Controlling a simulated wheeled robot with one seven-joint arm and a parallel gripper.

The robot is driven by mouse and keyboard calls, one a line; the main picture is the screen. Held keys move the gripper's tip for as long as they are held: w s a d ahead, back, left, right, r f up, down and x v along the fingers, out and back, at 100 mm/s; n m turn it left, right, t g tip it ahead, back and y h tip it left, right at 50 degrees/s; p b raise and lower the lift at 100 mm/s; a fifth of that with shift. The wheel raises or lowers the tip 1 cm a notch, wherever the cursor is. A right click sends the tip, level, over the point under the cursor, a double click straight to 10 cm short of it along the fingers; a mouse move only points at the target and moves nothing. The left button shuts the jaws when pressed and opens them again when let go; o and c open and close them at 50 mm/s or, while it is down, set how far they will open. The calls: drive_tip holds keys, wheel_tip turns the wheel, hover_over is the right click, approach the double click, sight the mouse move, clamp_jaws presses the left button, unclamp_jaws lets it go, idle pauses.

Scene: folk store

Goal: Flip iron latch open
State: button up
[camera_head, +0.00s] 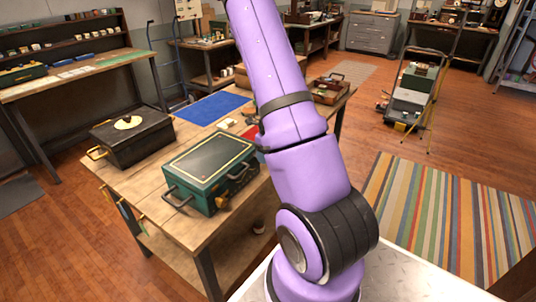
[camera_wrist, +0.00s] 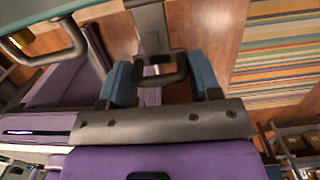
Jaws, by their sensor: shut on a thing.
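The dark iron latch (camera_wrist: 180,68) is a squarish loop on a grey metal strip in the middle of the wrist view. My gripper (camera_wrist: 161,78) has its two blue-padded fingers on either side of this loop and is shut on it. Contact at each pad is hard to make out. In the head view a dark green case (camera_head: 205,165) with gold trim stands on the wooden table. My gripper is not visible in the head view.
A dark handle (camera_wrist: 72,42) shows at the upper left of the wrist view. A black box (camera_head: 130,140) stands left of the case on the table (camera_head: 150,190). A blue mat (camera_head: 212,107) lies behind. A striped rug (camera_head: 430,210) covers open floor at right.

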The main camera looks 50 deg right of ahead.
drive_tip(key=shift+a, duration=0.1)
idle(0.3)
drive_tip(key=o, duration=0.6)
drive_tip(key=shift+o, duration=0.2)
wheel_tip(320, 180, up, 11)
drive_tip(key=shift+s, duration=0.35)
drive_tip(key=shift+f, duration=0.15)
idle(0.3)
